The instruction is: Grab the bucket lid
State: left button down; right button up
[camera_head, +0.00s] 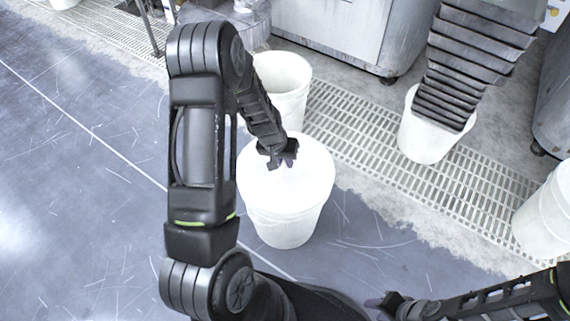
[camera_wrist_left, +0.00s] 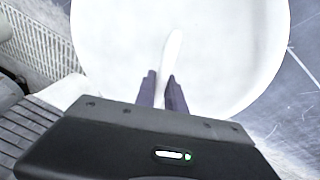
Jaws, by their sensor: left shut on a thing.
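The white round bucket lid (camera_head: 310,180) sits on top of a white bucket (camera_head: 285,230) on the dark floor, in the middle of the head view. My left gripper (camera_head: 281,163) is over the middle of the lid. In the left wrist view the lid (camera_wrist_left: 230,50) fills the upper part, with a thin raised white handle (camera_wrist_left: 172,48) at its centre. The left fingers (camera_wrist_left: 161,88) are shut on this handle, which runs between their tips. My right gripper (camera_head: 385,303) is low at the bottom right, apart from the bucket. Its finger gap does not show clearly.
An open white bucket (camera_head: 284,80) stands just behind the lidded one. Another white bucket (camera_head: 428,135) stands under a dark ribbed chute (camera_head: 470,60), and one more (camera_head: 548,215) is at the right edge. Grating (camera_head: 370,130) crosses the floor. The floor at left is clear.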

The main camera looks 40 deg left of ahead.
pick_arm(q)
notch_tip(320, 180, up, 8)
jog(key=shift+f+p, duration=0.1)
jog(key=shift+p, duration=1)
